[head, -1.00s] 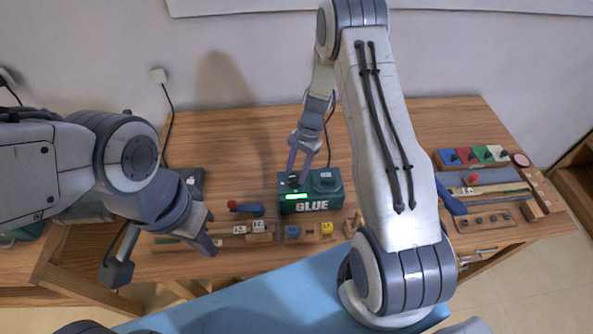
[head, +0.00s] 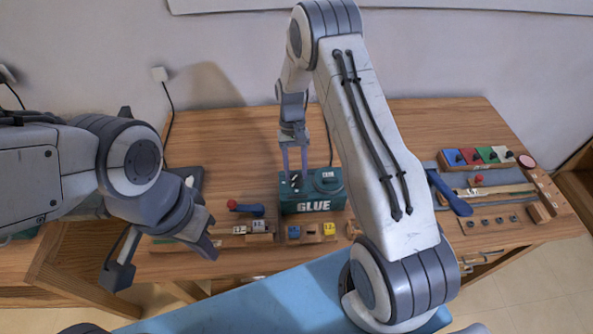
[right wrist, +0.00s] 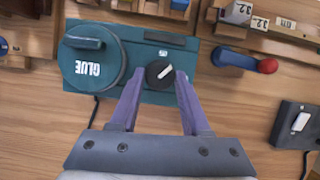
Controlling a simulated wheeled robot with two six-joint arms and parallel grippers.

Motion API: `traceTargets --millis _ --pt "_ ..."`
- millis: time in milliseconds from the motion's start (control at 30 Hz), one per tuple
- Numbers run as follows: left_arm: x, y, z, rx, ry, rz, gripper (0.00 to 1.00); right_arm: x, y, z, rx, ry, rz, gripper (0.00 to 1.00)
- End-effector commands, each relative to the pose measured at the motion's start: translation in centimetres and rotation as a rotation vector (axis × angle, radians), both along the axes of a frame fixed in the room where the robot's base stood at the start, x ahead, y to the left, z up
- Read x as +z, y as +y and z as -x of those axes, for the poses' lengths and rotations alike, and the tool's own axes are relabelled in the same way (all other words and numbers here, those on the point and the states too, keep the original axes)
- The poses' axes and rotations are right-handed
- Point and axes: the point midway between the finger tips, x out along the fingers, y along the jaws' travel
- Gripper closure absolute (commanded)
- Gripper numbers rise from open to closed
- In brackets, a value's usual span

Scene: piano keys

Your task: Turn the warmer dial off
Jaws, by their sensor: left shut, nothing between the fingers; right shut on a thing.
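The glue warmer (head: 312,203) is a green box marked GLUE near the middle of the bench. My right gripper (right wrist: 159,75) is shut on the dial, one finger on each side. In the head view the right gripper (head: 295,178) points down onto the warmer's top left, and the dial is mostly hidden by the fingers. My left gripper (head: 208,245) is shut and empty over the bench's front left, apart from the warmer.
A blue tool with a red knob (head: 245,208) lies left of the warmer. Numbered blocks (head: 310,232) stand in front. A black switch box (right wrist: 297,125) is on the bench. Coloured blocks (head: 477,157) and wooden parts fill the right side. The bench behind the warmer is mostly clear.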

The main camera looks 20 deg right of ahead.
Motion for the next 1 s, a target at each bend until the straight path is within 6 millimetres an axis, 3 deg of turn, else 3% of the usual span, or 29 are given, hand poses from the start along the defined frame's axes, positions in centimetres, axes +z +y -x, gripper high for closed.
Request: traceTargets --millis 600,1000 --pt "-0.69 0.00 0.00 0.000 0.000 0.000 1.00 0.14 0.53 -0.12 0.543 -0.005 0.002 1.00" --pt "-0.76 0.00 0.00 0.000 0.000 0.000 1.00 0.14 0.64 -0.08 0.711 -0.006 0.001 1.00"
